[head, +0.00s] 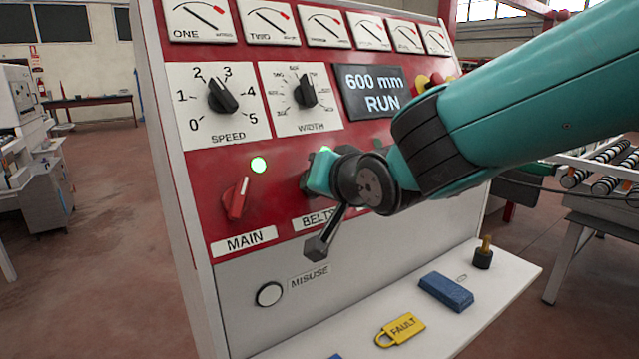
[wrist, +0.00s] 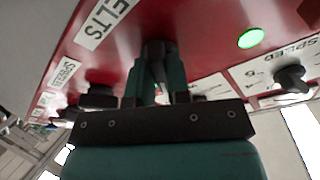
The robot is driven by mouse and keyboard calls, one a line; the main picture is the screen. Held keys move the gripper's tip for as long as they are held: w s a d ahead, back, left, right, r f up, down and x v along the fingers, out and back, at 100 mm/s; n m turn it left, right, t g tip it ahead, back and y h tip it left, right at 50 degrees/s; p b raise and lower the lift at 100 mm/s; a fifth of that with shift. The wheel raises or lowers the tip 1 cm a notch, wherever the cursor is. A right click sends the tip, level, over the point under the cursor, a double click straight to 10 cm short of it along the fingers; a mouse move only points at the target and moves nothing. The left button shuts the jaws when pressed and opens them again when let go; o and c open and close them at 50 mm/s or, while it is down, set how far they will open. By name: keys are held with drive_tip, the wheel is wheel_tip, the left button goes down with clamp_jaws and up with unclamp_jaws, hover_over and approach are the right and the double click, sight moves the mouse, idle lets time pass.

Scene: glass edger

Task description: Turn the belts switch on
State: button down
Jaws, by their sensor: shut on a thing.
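The belts switch (wrist: 154,52) is a dark knob on the red panel, seen between my fingertips in the wrist view. My gripper (wrist: 156,75) is shut on it, with a teal finger on either side. In the head view my gripper (head: 312,178) is at the panel above the partly covered BELTS label (head: 314,219) and hides most of the switch. The label also shows in the wrist view (wrist: 97,22). The knob's exact angle is hard to tell. A bit of green shows just above my gripper in the head view, mostly covered.
SPEED (head: 222,96) and WIDTH (head: 305,92) dials sit above. A display (head: 372,92) reads 600 mm RUN.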

drive_tip(key=c, duration=1.1)
unclamp_jaws()
drive_tip(key=v, duration=1.7)
drive_tip(key=shift+s+d+r, duration=0.1)
drive_tip(key=shift+s+r, duration=0.1)
